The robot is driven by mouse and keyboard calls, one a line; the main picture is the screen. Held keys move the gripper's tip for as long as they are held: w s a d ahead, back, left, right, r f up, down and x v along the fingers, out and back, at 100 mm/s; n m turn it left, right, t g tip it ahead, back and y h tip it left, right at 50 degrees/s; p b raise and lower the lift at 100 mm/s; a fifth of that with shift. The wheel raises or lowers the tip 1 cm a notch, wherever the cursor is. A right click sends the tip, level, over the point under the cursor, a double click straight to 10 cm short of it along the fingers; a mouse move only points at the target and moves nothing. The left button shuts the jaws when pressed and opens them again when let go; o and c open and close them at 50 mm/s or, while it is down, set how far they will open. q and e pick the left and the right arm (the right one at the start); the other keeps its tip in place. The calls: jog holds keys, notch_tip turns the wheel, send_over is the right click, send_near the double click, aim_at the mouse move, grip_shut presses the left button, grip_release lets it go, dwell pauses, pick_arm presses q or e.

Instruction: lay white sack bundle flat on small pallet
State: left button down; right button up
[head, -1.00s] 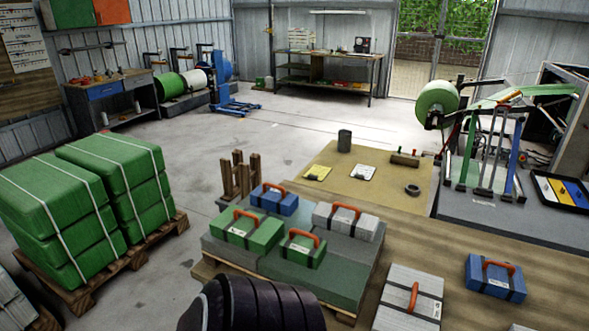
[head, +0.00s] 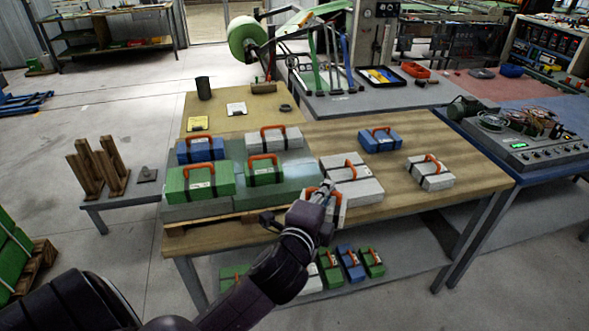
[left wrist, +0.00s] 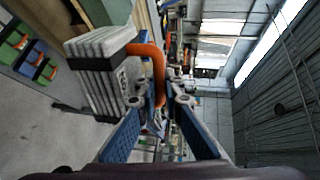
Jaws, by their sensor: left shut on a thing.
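My left gripper (head: 318,192) is shut on the orange handle of a white sack bundle (head: 341,212). The bundle hangs at the table's front edge, just right of the small pallet (head: 202,222). In the left wrist view the white bundle (left wrist: 98,78) shows its layered side and label, with the orange handle (left wrist: 152,62) between the fingers (left wrist: 168,103). My right gripper is out of view.
On the wooden table (head: 450,200), white bundles (head: 350,165) (head: 428,178) and a blue bundle (head: 380,140) lie to the right of the pallet. Several bundles stand on the lower shelf (head: 215,275). A stand with wooden posts (head: 100,170) is at left.

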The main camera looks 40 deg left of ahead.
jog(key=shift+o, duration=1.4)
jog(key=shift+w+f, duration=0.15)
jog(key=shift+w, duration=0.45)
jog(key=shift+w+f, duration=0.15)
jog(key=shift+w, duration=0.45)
pick_arm(q)
jog(key=w+a+r+n+g+y+b, duration=0.1)
jog(key=w+a+r+n+g+y, duration=0.4)
jog(key=w+a+r, duration=1.1)
jog(key=shift+n+t+y, duration=0.3)
jog(key=shift+t+y, duration=0.5)
jog(key=shift+y, duration=0.1)
jog(key=f, duration=0.6)
jog(key=f+p, duration=0.1)
jog(key=f, duration=1.3)
jog(key=shift+s+p, duration=0.25)
jog(key=shift+p, duration=0.1)
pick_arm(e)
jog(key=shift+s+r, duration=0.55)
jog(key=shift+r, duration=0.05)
pick_arm(q)
jog(key=c, duration=2.5)
grip_release()
jog(key=shift+f, duration=0.15)
jog(key=o, duration=0.4)
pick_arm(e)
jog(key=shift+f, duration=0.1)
